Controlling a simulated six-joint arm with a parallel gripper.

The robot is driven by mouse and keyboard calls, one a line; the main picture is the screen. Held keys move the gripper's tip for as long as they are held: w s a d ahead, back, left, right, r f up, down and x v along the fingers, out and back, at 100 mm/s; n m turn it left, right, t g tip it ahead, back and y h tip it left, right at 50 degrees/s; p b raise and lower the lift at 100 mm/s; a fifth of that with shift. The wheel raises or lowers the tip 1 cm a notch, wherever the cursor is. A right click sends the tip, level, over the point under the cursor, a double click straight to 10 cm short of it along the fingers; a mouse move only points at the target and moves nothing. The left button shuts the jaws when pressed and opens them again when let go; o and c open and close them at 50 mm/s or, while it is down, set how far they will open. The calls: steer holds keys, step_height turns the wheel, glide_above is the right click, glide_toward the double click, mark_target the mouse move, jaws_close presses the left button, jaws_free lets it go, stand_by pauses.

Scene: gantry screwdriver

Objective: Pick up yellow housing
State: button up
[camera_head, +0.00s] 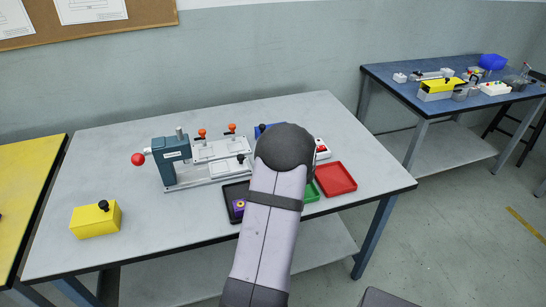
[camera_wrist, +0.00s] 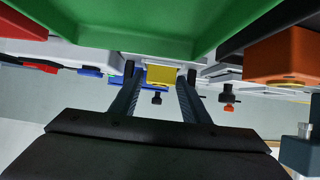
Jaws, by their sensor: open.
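A yellow housing (camera_head: 95,219), a block with a black knob on top, stands at the front left of the grey table. In the wrist view, which looks upside down, a yellow block (camera_wrist: 161,74) with a black knob shows beyond my gripper (camera_wrist: 158,84), lined up between its fingers. I cannot tell whether it is touched or which yellow block it is. My gripper is open. In the head view my arm hides the gripper and what lies behind it. Another yellow block (camera_head: 441,86) sits on the far table.
A blue-grey clamp fixture (camera_head: 172,160) with a red ball handle stands left of my arm. A black tray (camera_head: 231,212), a green tray (camera_head: 311,192) and a red tray (camera_head: 336,179) lie around my arm. The table's left part is mostly clear.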

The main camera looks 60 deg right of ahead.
steer(key=c, duration=1)
step_height(320, 180, up, 10)
steer(key=p, duration=0.3)
